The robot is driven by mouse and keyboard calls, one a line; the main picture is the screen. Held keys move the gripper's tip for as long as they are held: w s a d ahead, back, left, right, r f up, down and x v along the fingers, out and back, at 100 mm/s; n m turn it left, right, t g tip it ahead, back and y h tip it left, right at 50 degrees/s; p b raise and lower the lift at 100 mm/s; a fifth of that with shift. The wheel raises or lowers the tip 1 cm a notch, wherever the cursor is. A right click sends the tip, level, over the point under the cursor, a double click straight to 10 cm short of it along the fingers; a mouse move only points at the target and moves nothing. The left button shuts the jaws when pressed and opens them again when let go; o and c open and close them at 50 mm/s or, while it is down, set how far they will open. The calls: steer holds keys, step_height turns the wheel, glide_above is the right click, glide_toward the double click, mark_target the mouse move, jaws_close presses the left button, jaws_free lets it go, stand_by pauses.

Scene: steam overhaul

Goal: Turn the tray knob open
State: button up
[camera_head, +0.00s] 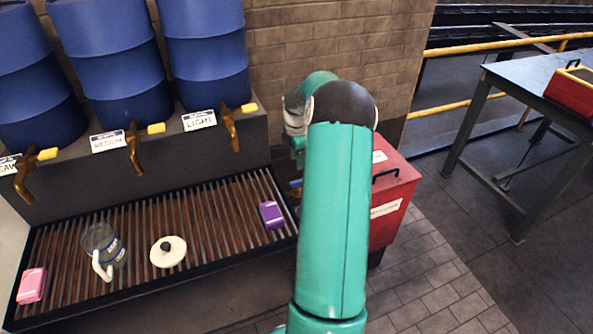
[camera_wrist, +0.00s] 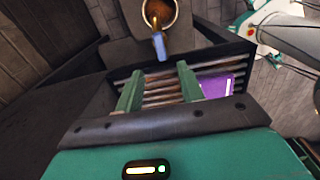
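The knob (camera_wrist: 160,45), a blue handle on a round brass fitting, shows at the top middle of the wrist view. In the head view a small blue and orange part (camera_head: 295,184) shows beside my arm at the tray's right end; I cannot tell if it is the same knob. The slatted tray (camera_head: 150,232) lies below the barrels. My gripper (camera_wrist: 158,86) is open and empty, its two green fingers apart, with the knob beyond the fingertips and not between them. In the head view my arm hides the gripper.
On the tray are a purple block (camera_head: 271,214), a round pale lid (camera_head: 168,252), a clear jug (camera_head: 104,250) and a pink block (camera_head: 32,286). Blue barrels (camera_head: 206,50) with brass taps stand above. A red cabinet (camera_head: 392,200) stands right of my arm; a table (camera_head: 545,95) is farther right.

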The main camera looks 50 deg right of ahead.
step_height(320, 180, up, 4)
steer(key=shift+r, duration=0.1)
stand_by(0.6)
steer(key=w+a+r+m+t+h, duration=0.1)
steer(key=a+r+m, duration=0.1)
steer(key=a+r, duration=0.5)
steer(key=a+r+m, duration=0.1)
steer(key=a+r, duration=0.3)
steer(key=a, duration=0.8)
steer(key=w+a+r+m+t+h, duration=0.1)
steer(key=a+r+m, duration=0.1)
steer(key=a+r, duration=0.5)
steer(key=s+a+m+t+y, duration=0.1)
steer(key=s+a+m, duration=0.2)
steer(key=s+a, duration=0.5)
steer(key=s+a+m+t+y, duration=0.1)
steer(key=s+a+m+t, duration=0.1)
steer(key=s+a, duration=0.6)
steer(key=a+m, duration=0.1)
steer(key=a, duration=0.5)
steer(key=shift+s+a+f+m+t, duration=0.25)
steer(key=shift+a+f+m+t, duration=0.05)
steer(key=shift+m, duration=0.1)
steer(key=shift+d, duration=0.25)
